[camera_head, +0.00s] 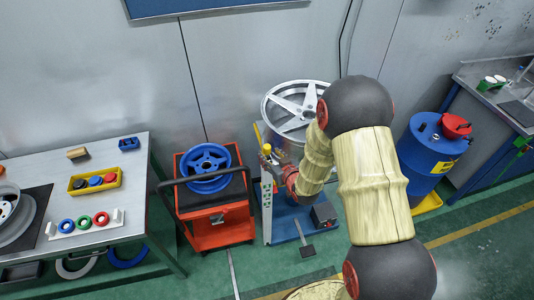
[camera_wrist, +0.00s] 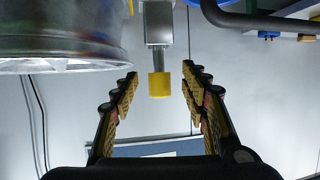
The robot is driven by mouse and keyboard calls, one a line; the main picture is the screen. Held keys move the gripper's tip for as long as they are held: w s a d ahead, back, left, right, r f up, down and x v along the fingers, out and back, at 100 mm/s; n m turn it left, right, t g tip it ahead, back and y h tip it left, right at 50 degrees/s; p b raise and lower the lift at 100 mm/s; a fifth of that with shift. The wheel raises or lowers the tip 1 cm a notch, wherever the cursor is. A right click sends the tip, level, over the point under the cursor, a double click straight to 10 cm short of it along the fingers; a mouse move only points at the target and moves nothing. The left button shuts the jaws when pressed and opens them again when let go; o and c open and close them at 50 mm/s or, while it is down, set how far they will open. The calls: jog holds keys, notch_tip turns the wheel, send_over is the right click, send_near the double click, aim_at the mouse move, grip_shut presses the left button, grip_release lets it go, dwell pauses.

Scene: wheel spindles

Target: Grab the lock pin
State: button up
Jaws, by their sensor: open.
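The lock pin shows in the wrist view as a yellow cylindrical knob (camera_wrist: 159,86) on a grey metal block (camera_wrist: 158,25). In the head view its small yellow top (camera_head: 266,149) shows at the post of the wheel stand. My gripper (camera_wrist: 159,80) is open, with one padded finger to each side of the knob and gaps on both sides. I cannot tell how deep the knob sits between the fingers. In the head view my arm and gripper hide part of the stand.
A silver wheel (camera_head: 297,104) sits on the stand close to the knob; it also shows in the wrist view (camera_wrist: 60,38). A red cart (camera_head: 222,222) with a blue wheel (camera_head: 206,166) stands to the left. A blue barrel (camera_head: 427,150) stands at the right, and a workbench (camera_head: 133,190) far left.

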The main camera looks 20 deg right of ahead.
aim_at(269, 154)
jog(key=shift+x, duration=1.95)
jog(key=shift+c, duration=0.5)
grip_shut()
